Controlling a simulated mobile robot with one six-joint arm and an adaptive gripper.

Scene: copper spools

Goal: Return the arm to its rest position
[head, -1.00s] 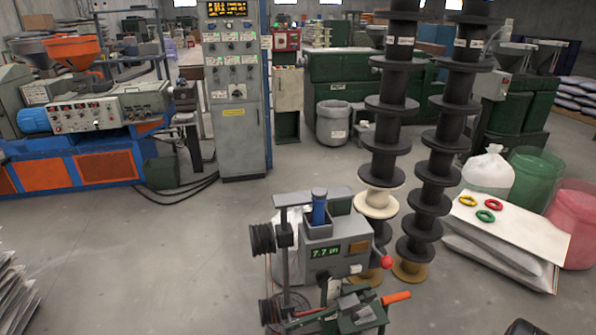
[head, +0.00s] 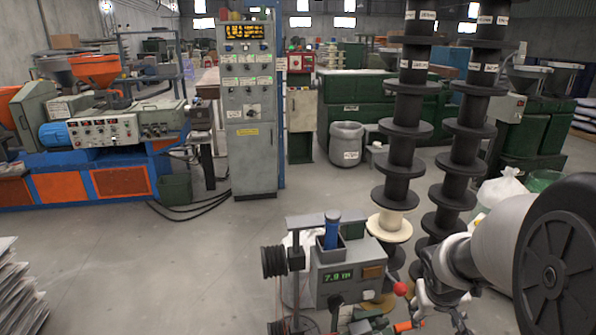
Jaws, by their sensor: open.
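My gripper (head: 441,312) is at the lower right of the head view, pointing down with its metal fingers apart. I see nothing between them. My grey arm reaches in from the right edge and fills the lower right corner. The gripper is beside the grey winding machine (head: 345,258), in front of the foot of the tall spool stacks. Whether it touches anything there I cannot tell. The machine carries a blue cylinder (head: 332,229) on top and a green display (head: 338,276) that reads about 7.9 m.
Two tall stacks of black spools (head: 405,130) and (head: 468,128) stand behind the machine, one with a cream spool (head: 389,226). A white sack (head: 502,190) shows behind my arm. A grey control cabinet (head: 248,115) stands back left.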

